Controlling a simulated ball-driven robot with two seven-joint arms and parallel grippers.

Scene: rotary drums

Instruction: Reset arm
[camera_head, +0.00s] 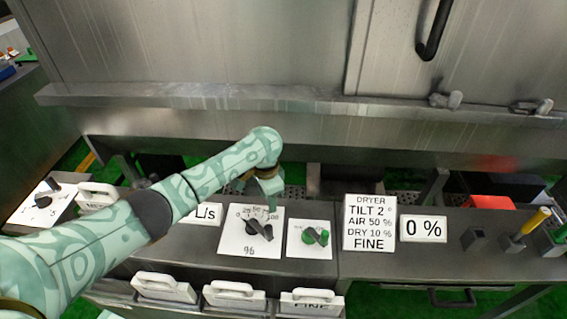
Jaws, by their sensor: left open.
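My left arm reaches in from the left, and its wrist bends down over the panel. My left gripper (266,190) is open, just above the white dial plate marked % (235,240). The dial's black knob (260,230) shows below the gripper, and I cannot tell whether they touch. The gripper's fingers are small and partly hidden by the wrist. My right gripper is not in view.
A dryer sign (369,222) and a 0 % display (423,228) stand further right, then a yellow-handled lever (531,224). White-handled tags (164,286) line the front. A steel machine wall (220,50) rises behind.

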